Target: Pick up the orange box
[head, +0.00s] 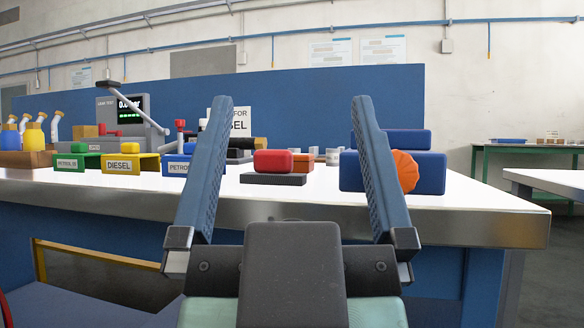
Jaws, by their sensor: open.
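My gripper (292,102) is open and empty, its two blue fingers spread wide in front of the bench. An orange-tan box (84,131) shows at the left of the bench, behind a green-topped holder marked PETROL and left of the leak-test unit. Its lower part is hidden. It stands well to the left of my gripper and beyond it. An orange ribbed knob (405,171) sits on the front of a blue block (430,173) at the right, partly behind my right finger.
Yellow DIESEL (124,165) and blue PETROL holders stand along the front left. A red block (273,160) on a dark base is between my fingers in the picture. The leak-test unit (126,113) stands behind. Bare white bench top (310,190) runs along the front edge.

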